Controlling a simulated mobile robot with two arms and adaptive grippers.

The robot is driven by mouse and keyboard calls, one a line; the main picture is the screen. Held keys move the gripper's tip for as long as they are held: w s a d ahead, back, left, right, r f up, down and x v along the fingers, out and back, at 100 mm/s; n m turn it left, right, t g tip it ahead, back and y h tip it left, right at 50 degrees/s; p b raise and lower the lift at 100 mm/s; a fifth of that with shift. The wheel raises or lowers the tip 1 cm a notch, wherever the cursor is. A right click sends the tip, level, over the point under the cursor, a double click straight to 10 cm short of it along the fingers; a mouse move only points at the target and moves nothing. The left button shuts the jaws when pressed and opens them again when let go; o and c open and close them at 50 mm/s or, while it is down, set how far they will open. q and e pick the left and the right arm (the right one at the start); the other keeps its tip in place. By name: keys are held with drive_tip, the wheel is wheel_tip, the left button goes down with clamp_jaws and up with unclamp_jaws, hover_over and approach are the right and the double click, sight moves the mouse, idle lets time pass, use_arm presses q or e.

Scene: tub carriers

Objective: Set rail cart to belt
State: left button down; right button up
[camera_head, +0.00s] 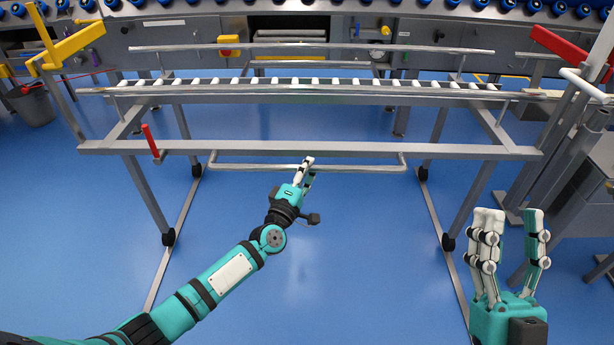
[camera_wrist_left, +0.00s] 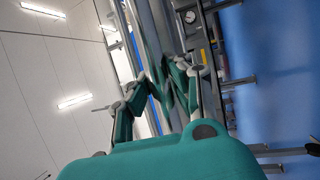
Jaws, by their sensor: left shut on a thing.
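The rail cart (camera_head: 350,149) is a grey metal frame on legs with dark casters and a row of white rollers on top. It stands in front of me, across the view. A thin handle bar (camera_head: 240,167) hangs low on its near side. My left gripper (camera_head: 307,163) is shut on the middle of this bar. In the left wrist view its fingers (camera_wrist_left: 160,92) close around metal bars, but the contact is partly hidden. My right gripper (camera_head: 512,215) is open and empty at the lower right, fingers up. A conveyor line with blue rollers (camera_head: 450,5) runs behind the cart.
A red lever (camera_head: 151,141) stands on the cart's left front. A yellow arm (camera_head: 72,46) rises at the left and a red arm (camera_head: 560,45) at the right. Grey equipment (camera_head: 585,190) stands close on the right. The blue floor (camera_head: 330,270) before the cart is clear.

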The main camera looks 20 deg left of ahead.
use_arm(q)
drive_tip(key=shift+w+a, duration=0.15)
drive_tip(key=shift+w, duration=0.15)
drive_tip(key=shift+r, duration=0.15)
drive_tip(key=c, duration=1.2)
unclamp_jaws()
use_arm(e)
drive_tip(key=shift+s+r+t, duration=0.3)
drive_tip(key=shift+s+t, duration=0.05)
drive_tip(key=shift+t, duration=0.05)
use_arm(q)
drive_tip(key=shift+o, duration=0.2)
drive_tip(key=shift+s, duration=0.1)
drive_tip(key=v, duration=1.1)
drive_tip(key=shift+s+f, duration=0.25)
drive_tip(key=shift+s, duration=0.1)
